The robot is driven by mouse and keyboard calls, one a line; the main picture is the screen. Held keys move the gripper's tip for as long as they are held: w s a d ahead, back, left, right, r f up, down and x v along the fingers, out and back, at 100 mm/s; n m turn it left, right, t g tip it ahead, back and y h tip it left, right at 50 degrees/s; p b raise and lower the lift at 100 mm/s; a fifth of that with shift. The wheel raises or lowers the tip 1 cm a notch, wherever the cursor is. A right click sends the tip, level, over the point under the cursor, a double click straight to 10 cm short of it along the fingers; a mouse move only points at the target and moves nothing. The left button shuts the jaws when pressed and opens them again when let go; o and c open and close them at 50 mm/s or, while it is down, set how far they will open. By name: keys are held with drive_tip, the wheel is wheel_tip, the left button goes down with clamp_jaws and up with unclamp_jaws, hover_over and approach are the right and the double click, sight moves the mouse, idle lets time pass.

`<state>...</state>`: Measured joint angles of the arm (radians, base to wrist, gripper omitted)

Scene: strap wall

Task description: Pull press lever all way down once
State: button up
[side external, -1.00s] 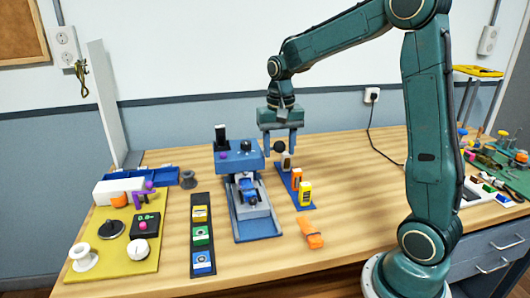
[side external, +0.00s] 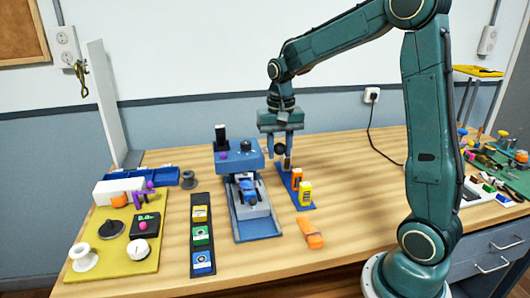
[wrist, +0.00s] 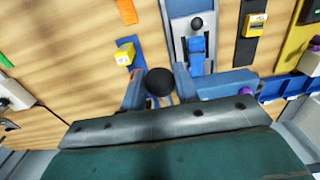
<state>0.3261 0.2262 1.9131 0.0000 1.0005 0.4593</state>
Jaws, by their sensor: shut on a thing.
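The blue press (side external: 240,160) stands upright in the middle of the table, with its bed and a blue piece (side external: 247,193) in front of it. Its lever ends in a round black knob (side external: 280,149) at the press's right side. The knob also shows in the wrist view (wrist: 160,82). My gripper (side external: 280,153) reaches down from above with one finger on each side of the knob and is shut on it. In the wrist view, my gripper (wrist: 160,88) frames the knob between its two blue-grey fingers. The lever's arm is mostly hidden.
A blue strip with orange and yellow blocks (side external: 304,192) lies close to the right of the press. An orange piece (side external: 311,234) lies in front. A dark strip with several coloured blocks (side external: 202,236) and a yellow board (side external: 95,259) are to the left.

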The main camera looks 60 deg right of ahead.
drive_tip(key=shift+s+a+f, duration=0.25)
drive_tip(key=shift+f, duration=0.45)
drive_tip(key=shift+s+a+f, duration=0.2)
drive_tip(key=shift+f, duration=0.55)
drive_tip(key=shift+s+a+f, duration=0.15)
drive_tip(key=shift+f, duration=0.7)
drive_tip(key=shift+s+a+f, duration=0.15)
drive_tip(key=shift+f, duration=0.7)
drive_tip(key=shift+f, duration=1.55)
